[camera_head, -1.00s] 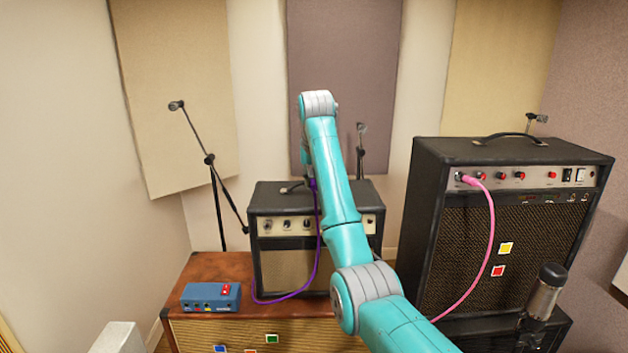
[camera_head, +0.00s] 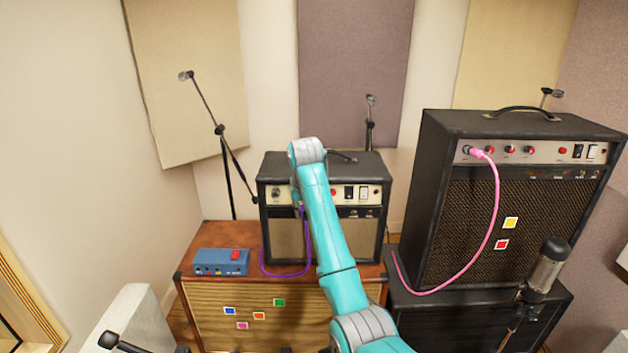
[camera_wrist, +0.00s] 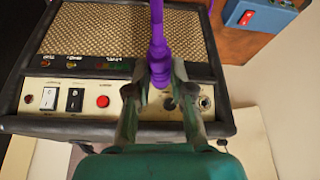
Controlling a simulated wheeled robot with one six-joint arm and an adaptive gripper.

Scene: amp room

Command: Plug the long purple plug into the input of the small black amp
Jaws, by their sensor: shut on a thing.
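The small black amp (camera_head: 322,225) stands on the brown wooden cabinet, its cream control panel facing me. It fills the wrist view (camera_wrist: 120,45), where it appears upside down. Its round input socket (camera_wrist: 205,102) is at the right end of the panel in the wrist view, left of my arm in the head view (camera_head: 277,192). My gripper (camera_wrist: 159,84) is shut on the long purple plug (camera_wrist: 158,54) in front of the panel, to one side of the socket. The purple cable (camera_head: 264,245) hangs down in front of the amp. The plug's tip is hidden by the gripper.
A blue pedal box (camera_head: 221,262) sits on the brown cabinet (camera_head: 205,290) left of the amp. A large black amp (camera_head: 450,215) with a pink cable (camera_head: 494,190) stands at right, near a microphone (camera_head: 546,265). Microphone stands are behind.

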